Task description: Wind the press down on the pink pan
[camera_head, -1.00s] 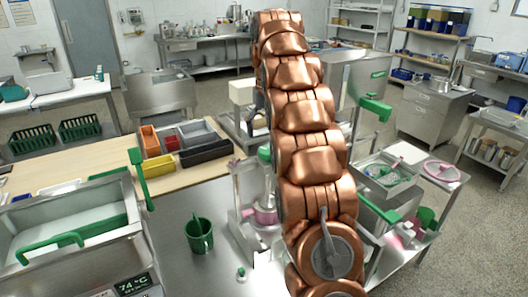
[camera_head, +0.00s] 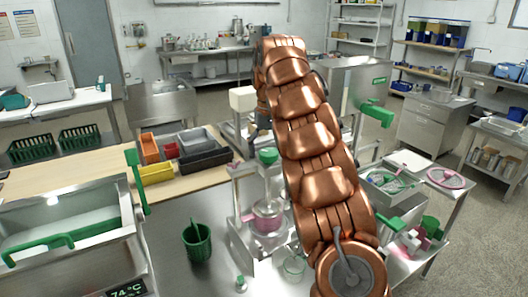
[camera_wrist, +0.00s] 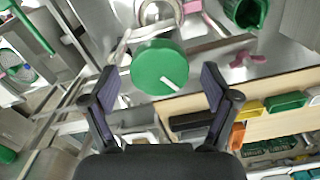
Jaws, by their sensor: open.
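The press stands on the steel counter in the head view, with a round green knob (camera_head: 268,156) on top. The pink pan (camera_head: 267,217) sits low inside the press frame (camera_head: 238,192), below the knob. In the wrist view the green knob (camera_wrist: 158,66) with a white mark is seen from above. My gripper (camera_wrist: 158,78) is open, with one dark finger on each side of the knob, apart from it; how far above it I am, I cannot tell. In the head view my arm covers the area right of the press, and the fingers are not clear.
A steel bath (camera_head: 70,235) with green handles is at far left. Coloured bins (camera_head: 155,172) sit on the wooden table behind. A pink ring (camera_head: 446,177) lies at right.

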